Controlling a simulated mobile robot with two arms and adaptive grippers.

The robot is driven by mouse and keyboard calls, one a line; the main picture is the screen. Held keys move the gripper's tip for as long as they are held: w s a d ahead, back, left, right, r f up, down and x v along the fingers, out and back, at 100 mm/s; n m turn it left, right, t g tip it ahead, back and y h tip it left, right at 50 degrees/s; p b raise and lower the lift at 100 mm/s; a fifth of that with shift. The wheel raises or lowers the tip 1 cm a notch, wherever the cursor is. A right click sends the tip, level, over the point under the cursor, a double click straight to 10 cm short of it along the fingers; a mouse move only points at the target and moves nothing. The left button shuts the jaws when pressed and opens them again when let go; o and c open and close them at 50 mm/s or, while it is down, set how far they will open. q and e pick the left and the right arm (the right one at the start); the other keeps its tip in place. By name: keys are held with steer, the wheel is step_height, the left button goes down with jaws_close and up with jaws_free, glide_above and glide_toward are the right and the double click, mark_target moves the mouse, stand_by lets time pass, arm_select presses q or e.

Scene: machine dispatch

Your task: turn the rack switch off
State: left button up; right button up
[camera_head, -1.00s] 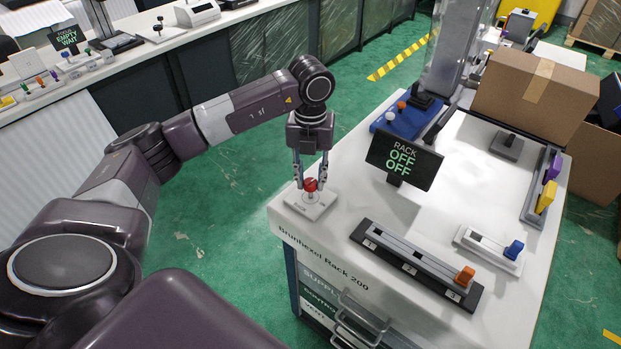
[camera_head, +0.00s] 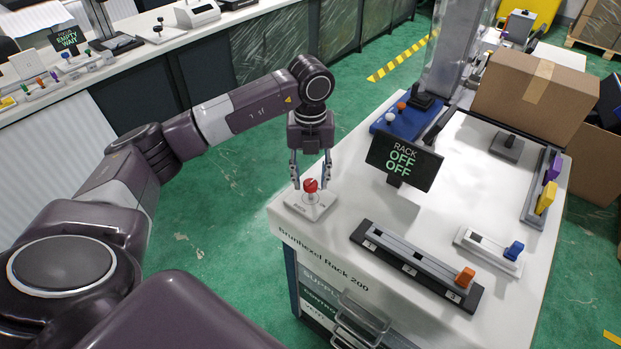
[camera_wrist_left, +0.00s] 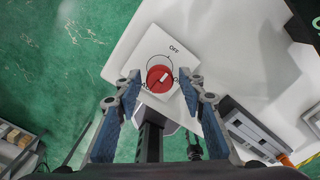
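The rack switch is a red round knob (camera_head: 311,186) on a white plate (camera_head: 304,208) at the near left corner of the rack top. In the left wrist view the red knob (camera_wrist_left: 160,79) has a short white mark, slanting up to the right. The word OFF is printed above the knob; other labels beside it are partly hidden. My left gripper (camera_head: 311,178) points down over the knob, open, with one finger on each side and gaps to the knob. The rack display (camera_head: 404,161) reads RACK OFF OFF. My right gripper is not in view.
On the white rack top (camera_head: 440,195) stand a black slider rail with an orange knob (camera_head: 464,277), a white slider with a blue knob (camera_head: 513,251) and a blue box (camera_head: 407,120). A cardboard box (camera_head: 537,92) is at the back right. Green floor lies left of the rack.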

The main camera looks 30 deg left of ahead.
mark_target(310, 183)
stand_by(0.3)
arm_select(q)
step_height(310, 183, up, 12)
steer(key=shift+s+f, duration=0.1)
stand_by(0.3)
stand_by(0.5)
